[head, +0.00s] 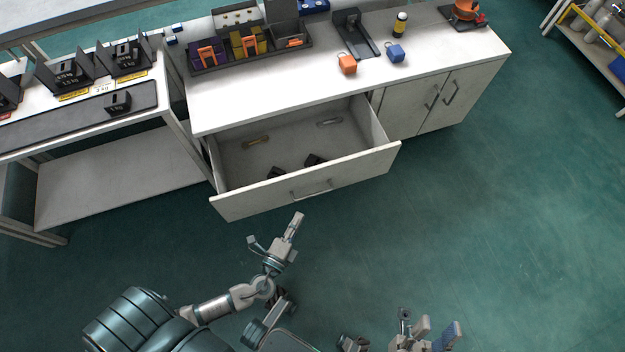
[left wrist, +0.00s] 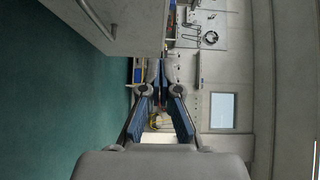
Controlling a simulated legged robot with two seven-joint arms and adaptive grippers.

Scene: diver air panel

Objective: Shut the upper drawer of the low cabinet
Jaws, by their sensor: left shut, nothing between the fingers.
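The upper drawer (head: 306,186) of the low cabinet (head: 345,88) stands pulled well out in the head view, with its bar handle (head: 312,192) on the front. Its inside is visible from above. My left gripper (head: 298,217) is shut and empty, just in front of the drawer front and below the handle in the picture; I cannot tell whether it touches. In the left wrist view the drawer front (left wrist: 135,25) fills the upper left, beside the fingers (left wrist: 160,75). My right gripper (head: 438,328) is at the bottom of the head view, with its fingers apart and empty, away from the drawer.
A workbench (head: 120,170) stands at left. The green floor (head: 480,220) at right is clear.

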